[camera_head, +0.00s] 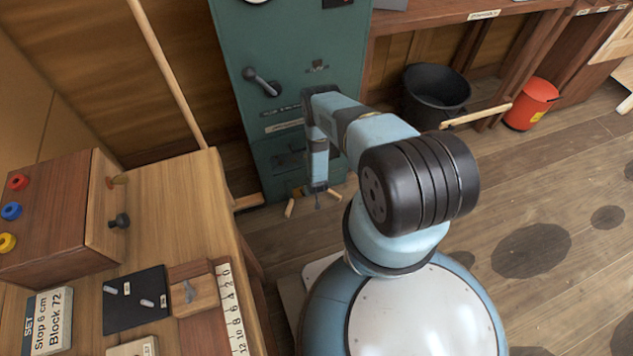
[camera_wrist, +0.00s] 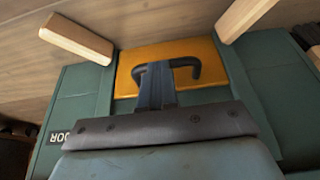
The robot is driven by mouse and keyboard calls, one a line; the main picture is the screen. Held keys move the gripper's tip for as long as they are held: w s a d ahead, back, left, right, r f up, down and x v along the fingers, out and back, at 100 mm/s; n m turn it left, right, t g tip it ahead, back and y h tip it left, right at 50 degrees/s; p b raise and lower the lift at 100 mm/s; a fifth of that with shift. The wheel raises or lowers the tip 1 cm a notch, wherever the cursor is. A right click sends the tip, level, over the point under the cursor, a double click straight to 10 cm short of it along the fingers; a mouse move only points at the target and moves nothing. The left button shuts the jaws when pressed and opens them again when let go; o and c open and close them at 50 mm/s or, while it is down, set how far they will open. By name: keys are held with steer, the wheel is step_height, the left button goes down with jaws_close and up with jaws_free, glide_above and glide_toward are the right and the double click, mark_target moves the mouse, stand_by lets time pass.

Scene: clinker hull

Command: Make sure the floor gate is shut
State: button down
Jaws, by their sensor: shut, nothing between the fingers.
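A yellow-orange panel with a black bow handle (camera_wrist: 190,63), which I take to be the floor gate (camera_wrist: 212,78), sits low between green parts of the cabinet (camera_head: 232,60). In the head view only a bit of the panel (camera_head: 296,192) shows beside my wrist. I cannot tell whether it is fully shut. My gripper (camera_wrist: 156,68) is shut and empty, its fingers in front of the handle in the wrist view. Contact with the handle cannot be made out. In the head view my gripper (camera_head: 317,203) points down at the cabinet's foot.
Two pale wooden pieces (camera_wrist: 78,38) (camera_wrist: 243,16) flank the panel. The cabinet has a grey lever (camera_head: 262,82) higher up. A wooden bench (camera_head: 185,215) with a box stands at left. A black bucket (camera_head: 437,92) and red bin (camera_head: 531,104) stand at right. Floor on the right is open.

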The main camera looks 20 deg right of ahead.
steer(key=shift+d+f, duration=0.15)
steer(key=shift+f, duration=0.05)
steer(key=shift+r, duration=0.1)
steer(key=v, duration=1.4)
steer(key=shift+w, duration=0.3)
steer(key=shift+s, duration=0.1)
